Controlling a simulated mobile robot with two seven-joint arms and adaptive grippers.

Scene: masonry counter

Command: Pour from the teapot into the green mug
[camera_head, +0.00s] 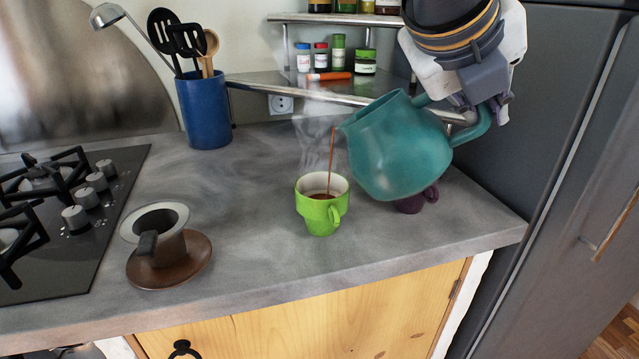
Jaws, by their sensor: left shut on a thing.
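The teal teapot (400,150) hangs in the air above the counter, tilted with its spout to the left. My left gripper (482,108) is shut on the teapot's handle at the upper right. A thin reddish-brown stream falls from the spout into the green mug (320,212). The green mug stands upright on the counter, below and left of the teapot, and some dark liquid shows inside it. Steam rises around the stream. My right gripper is not in view.
A dark purple mug (409,204) stands behind the teapot, mostly hidden. A blue utensil holder (204,110) and corner shelves (300,86) stand behind. A grey fridge (560,130) bounds the right.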

